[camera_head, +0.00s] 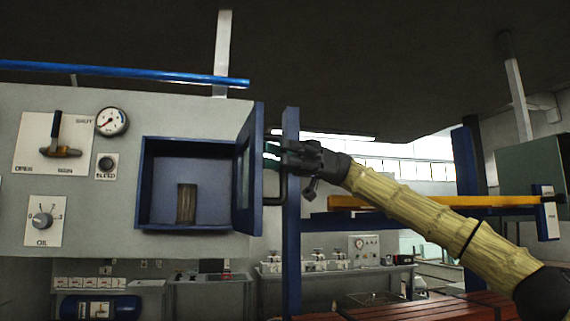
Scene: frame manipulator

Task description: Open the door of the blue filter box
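The blue filter box (147,185) is set in the grey panel at the left, and its inside shows with a brown cylinder (187,204) standing in it. Its blue door (256,170) stands swung out at the box's right side, seen almost edge-on. A black bar handle (283,190) is on the door's outer side. My gripper (275,155) is at the upper part of this handle, right of the door. The fingertips are small and dark against the handle, so I cannot tell whether they grip it.
A blue upright post (291,230) stands close to my gripper. A yellow beam (400,202) runs behind my arm. A lever valve (60,150), a gauge (112,121) and a knob (42,219) are on the panel left of the box. The space in front of the box opening looks clear.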

